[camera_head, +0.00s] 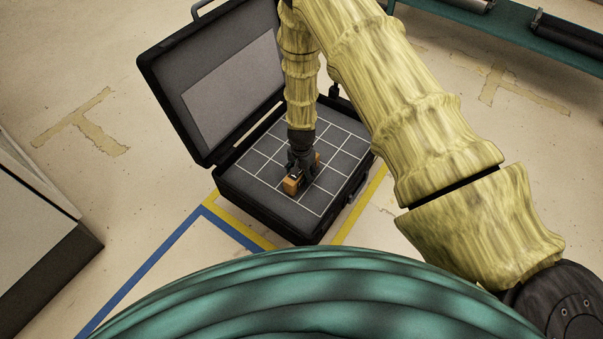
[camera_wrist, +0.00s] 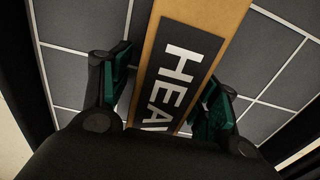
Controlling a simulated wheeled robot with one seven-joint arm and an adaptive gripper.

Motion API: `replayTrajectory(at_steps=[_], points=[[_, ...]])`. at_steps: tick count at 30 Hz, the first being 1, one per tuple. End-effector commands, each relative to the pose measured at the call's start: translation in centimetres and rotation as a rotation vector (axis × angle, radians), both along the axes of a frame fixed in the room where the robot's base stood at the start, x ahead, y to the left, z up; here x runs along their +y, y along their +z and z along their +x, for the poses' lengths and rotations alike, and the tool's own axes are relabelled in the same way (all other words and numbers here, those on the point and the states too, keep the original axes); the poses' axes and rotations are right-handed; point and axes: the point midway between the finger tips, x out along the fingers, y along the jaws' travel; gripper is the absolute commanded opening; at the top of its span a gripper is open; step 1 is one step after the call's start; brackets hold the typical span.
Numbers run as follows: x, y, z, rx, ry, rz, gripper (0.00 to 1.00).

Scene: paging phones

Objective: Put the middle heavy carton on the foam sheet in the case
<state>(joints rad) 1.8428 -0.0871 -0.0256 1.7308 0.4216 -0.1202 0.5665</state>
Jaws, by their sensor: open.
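An orange-brown carton (camera_head: 291,186) lies on the dark grey foam sheet (camera_head: 337,143) with white grid lines, inside the open black case (camera_head: 262,216). In the wrist view the carton (camera_wrist: 228,18) has a black label with white letters reading "HEA" and part of another letter. My gripper (camera_head: 302,164) is over the carton and hides its middle in the head view. In the wrist view my gripper (camera_wrist: 162,92) is open, with one green-padded finger on each side of the carton. A gap shows on the left; the right finger is close to the carton, contact unclear. No other carton is in view.
The case lid (camera_head: 200,150) stands open at the left, close to my arm. Yellow and blue floor tape (camera_head: 205,212) runs by the case's near corner. A green bench (camera_head: 520,30) with dark objects stands at the top right. A pale cabinet (camera_head: 35,230) stands at the left.

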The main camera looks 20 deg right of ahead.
Motion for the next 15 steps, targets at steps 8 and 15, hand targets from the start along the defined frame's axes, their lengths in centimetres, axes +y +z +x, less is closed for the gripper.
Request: replayTrajectory(at_steps=[8,15], points=[[0.0,2.6,0.0,-0.001,0.0,0.001,0.6],[0.0,7.1,0.1,-0.001,0.0,0.0,0.6]])
